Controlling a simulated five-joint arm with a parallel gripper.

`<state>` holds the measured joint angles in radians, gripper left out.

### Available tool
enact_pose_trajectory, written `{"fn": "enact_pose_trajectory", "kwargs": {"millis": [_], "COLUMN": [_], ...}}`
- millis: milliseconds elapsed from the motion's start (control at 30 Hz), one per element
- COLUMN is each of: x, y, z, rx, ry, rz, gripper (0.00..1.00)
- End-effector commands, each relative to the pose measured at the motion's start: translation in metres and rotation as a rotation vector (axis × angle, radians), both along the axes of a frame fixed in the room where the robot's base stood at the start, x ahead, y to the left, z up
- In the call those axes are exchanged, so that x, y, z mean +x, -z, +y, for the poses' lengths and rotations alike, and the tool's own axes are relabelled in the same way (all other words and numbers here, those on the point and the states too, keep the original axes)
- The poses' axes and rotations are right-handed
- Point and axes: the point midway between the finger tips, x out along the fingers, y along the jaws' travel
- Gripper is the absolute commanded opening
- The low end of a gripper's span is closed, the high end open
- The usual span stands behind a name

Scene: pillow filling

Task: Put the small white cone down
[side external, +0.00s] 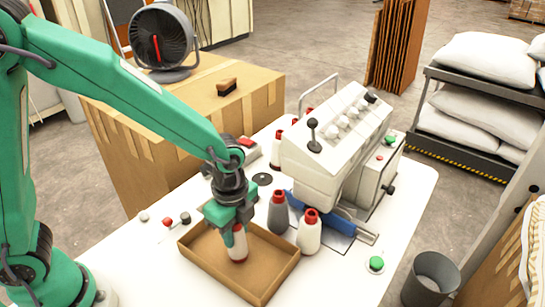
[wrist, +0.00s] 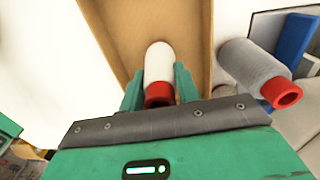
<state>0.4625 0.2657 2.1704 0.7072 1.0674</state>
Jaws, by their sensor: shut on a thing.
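The small white cone (side external: 238,243) is held between the fingers of my green gripper (side external: 232,226). In the side view it hangs roughly upright, with red showing at its lower end, over the inside of a shallow brown tray (side external: 208,273). I cannot tell whether it touches the tray floor. In the wrist view the white cone (wrist: 159,62) lies between both fingertips (wrist: 158,90), its red end towards my gripper. The tray (wrist: 112,22) also shows there around it.
A grey cone (side external: 278,215) and a larger white cone (side external: 309,235), both red-topped, stand close to the tray's right side. A white sewing machine (side external: 325,155) is behind them. A green button (side external: 376,264) sits on the white table (side external: 345,285); the table's front right is mostly clear.

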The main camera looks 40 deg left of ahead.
Motion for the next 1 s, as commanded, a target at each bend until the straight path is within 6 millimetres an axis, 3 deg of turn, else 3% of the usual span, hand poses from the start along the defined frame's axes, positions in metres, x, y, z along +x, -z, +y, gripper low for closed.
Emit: {"fn": "enact_pose_trajectory", "kwargs": {"millis": [100, 133, 233, 667, 1000], "x": [0.000, 0.000, 0.000, 0.000, 0.001], "y": [0.003, 0.003, 0.003, 0.000, -0.033], "z": [0.000, 0.000, 0.000, 0.000, 0.000], "rx": [0.001, 0.001, 0.000, 0.000, -0.002], "ry": [0.000, 0.000, 0.000, 0.000, 0.000], "rz": [0.001, 0.001, 0.001, -0.001, -0.004], "gripper": [0.11, 0.34, 0.54, 0.54, 0.54]}}
